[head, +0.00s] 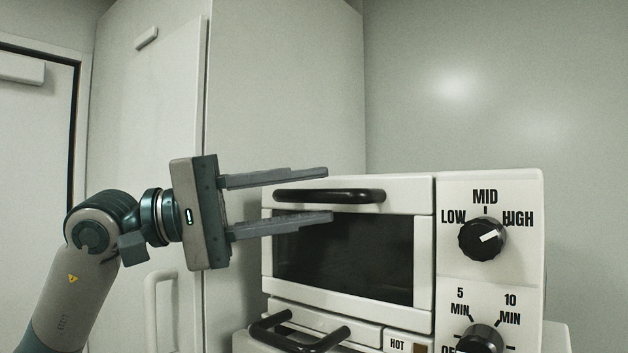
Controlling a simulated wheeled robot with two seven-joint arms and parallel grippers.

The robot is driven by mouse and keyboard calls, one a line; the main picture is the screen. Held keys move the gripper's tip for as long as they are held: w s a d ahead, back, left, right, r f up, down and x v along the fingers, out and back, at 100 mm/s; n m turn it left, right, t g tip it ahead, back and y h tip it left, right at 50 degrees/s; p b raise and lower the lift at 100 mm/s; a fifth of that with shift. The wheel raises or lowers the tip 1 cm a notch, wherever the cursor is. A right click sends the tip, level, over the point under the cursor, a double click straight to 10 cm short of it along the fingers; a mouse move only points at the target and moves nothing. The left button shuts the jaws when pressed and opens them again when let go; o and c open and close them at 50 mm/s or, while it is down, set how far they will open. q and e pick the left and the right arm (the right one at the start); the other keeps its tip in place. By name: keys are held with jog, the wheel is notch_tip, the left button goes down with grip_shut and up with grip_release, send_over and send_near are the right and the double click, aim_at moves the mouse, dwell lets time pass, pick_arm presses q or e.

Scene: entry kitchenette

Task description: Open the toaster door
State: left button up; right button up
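The white toaster oven (350,299) stands right of centre in the head view. Its door (423,262) is shut, with a dark window (350,255) and a black bar handle (345,196) along the top. My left gripper (328,194) comes in from the left with its two long grey fingers apart, one above the other. The fingertips are at the left part of the handle, one above and one below it in the picture. I cannot tell whether they touch it. My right gripper is not in view.
A heat knob (483,239) and a timer knob (479,338) are on the toaster's right panel. A lower black handle (300,335) sticks out below the door. A tall pale cabinet (285,90) stands behind on the left; bare wall (490,90) is at right.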

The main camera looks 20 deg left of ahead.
pick_arm(q)
jog(key=shift+w+d+r, duration=0.1)
jog(key=shift+w+d, duration=0.15)
jog(key=shift+d, duration=0.35)
grip_shut()
